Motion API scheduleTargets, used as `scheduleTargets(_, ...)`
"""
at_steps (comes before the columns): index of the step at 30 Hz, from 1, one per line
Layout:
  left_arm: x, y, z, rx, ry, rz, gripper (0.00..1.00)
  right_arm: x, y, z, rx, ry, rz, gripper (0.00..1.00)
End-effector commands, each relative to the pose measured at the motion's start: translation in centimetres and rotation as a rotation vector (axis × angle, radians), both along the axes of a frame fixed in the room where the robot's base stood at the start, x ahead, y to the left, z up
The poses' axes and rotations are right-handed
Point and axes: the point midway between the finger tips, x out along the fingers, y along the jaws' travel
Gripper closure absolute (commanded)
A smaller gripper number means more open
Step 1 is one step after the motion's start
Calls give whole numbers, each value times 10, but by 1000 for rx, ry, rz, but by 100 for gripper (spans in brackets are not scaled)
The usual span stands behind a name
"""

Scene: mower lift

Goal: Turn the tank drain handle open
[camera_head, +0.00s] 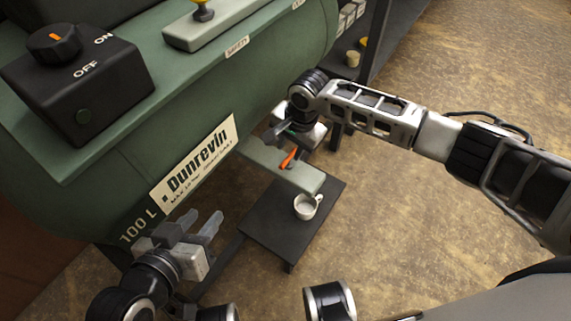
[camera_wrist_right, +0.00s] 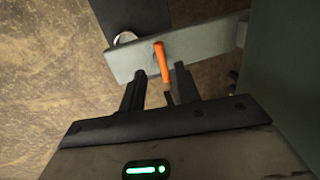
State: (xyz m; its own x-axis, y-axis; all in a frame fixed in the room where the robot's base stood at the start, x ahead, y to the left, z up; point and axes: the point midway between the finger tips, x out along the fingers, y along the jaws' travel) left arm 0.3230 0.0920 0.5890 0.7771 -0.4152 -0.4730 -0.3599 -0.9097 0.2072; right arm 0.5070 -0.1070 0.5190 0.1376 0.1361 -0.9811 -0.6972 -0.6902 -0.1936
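The orange drain handle (camera_head: 289,157) stands on a green-grey bar (camera_head: 310,179) below the green tank (camera_head: 120,150). In the right wrist view the handle (camera_wrist_right: 162,62) lies just ahead of and between the fingertips of my right gripper (camera_wrist_right: 157,75), which are apart. That right gripper (camera_head: 283,130) also shows in the head view beside the handle, partly hidden by its own wrist. Whether a finger touches the handle I cannot tell. My left gripper (camera_head: 200,226) is in front of the tank's lower part, away from the handle, with its fingers apart and nothing between them.
A white cup (camera_head: 307,206) stands on a low dark platform (camera_head: 265,240) under the bar. A black switch box (camera_head: 80,85) with an orange-marked knob is on the tank at left. A dark shelf (camera_head: 385,35) with small items stands behind. Floor is open at right.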

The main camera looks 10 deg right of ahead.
Motion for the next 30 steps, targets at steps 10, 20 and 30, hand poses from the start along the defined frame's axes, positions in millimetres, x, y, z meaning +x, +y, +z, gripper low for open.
scheduleTargets(10, 0, -8, 17, -64, -133, -12, 64, 8, 9, -60, 1, -1, 1, 67)
scheduleTargets(20, 0, -9, 25, -80, -162, -12, 64, 10, 10, -67, 1, -2, 2, 67)
scheduleTargets(30, 0, -9, 25, -80, -161, -12, 64, 10, 10, -67, 1, -2, 2, 100)
